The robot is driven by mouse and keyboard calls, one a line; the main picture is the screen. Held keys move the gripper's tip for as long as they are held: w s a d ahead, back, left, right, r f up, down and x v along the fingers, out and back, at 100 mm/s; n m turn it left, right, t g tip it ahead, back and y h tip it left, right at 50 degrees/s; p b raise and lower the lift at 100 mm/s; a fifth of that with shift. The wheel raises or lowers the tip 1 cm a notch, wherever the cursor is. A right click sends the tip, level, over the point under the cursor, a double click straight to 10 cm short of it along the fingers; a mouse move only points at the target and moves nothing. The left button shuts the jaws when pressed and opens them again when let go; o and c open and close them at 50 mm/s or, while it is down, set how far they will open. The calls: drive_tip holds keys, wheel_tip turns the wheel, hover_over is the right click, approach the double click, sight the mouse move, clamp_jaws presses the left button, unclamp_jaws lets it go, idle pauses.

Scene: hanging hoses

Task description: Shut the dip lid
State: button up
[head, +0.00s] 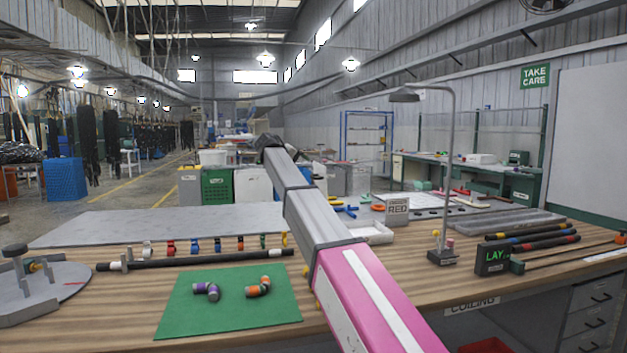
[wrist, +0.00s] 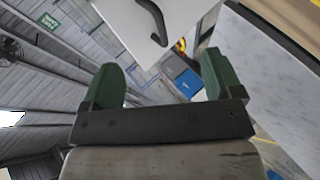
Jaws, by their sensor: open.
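I cannot pick out the dip lid for certain in either view. In the wrist view a pale flat panel (wrist: 185,14) with a dark curved bar (wrist: 154,22) across it shows beyond the fingers; I cannot tell if it is the lid. My gripper (wrist: 161,72) is open, its two green fingers wide apart with nothing between them. In the head view my arm reaches from the lower right over the bench, and its far end is small and dark, so the fingers do not show clearly there.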

sight(313, 177)
drive_tip(key=shift+x, duration=4.9)
clamp_jaws()
drive_tip(key=shift+f, duration=0.1)
drive_tip(key=shift+d, duration=0.1)
